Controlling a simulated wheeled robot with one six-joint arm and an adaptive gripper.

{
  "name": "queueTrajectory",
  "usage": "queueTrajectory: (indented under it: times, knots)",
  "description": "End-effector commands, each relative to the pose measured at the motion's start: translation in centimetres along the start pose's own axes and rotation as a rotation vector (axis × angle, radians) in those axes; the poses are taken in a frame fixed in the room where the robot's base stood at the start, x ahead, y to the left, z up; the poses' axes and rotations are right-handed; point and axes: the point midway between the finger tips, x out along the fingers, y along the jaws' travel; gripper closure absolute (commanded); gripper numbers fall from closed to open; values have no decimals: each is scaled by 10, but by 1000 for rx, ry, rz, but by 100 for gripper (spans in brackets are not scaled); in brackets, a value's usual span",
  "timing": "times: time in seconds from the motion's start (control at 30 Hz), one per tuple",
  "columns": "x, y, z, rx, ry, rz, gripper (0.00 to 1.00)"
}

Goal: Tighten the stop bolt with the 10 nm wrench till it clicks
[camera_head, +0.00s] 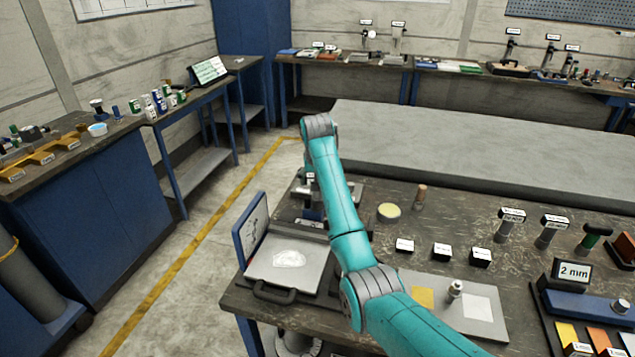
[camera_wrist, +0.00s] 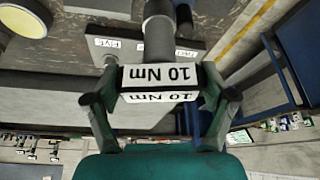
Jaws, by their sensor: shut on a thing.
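In the wrist view, my gripper (camera_wrist: 160,100) is shut on the 10 Nm wrench (camera_wrist: 160,77), whose white label reads upside down. The shaft's far end is cut off or hidden, so contact with a bolt cannot be told. In the head view, my arm hides the gripper and the wrench.
Two more labelled wrenches (camera_head: 510,226) (camera_head: 548,232) stand on the right of the bench (camera_head: 385,231). Three dark labelled blocks (camera_head: 442,252) sit nearer. A grey tray (camera_head: 289,262) with a blue upright panel is left of my arm. A "2 mm" sign (camera_head: 573,271) stands at right.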

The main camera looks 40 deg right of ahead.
Motion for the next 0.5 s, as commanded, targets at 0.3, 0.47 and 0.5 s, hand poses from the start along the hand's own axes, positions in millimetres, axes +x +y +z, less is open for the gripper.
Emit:
queueTrajectory:
  times: [0.3,0.47,0.5]
  knots:
    - [-16,0,-7,0,3,-1,73]
    - [-24,0,-10,0,4,-1,73]
    - [-26,0,-11,0,4,-1,73]
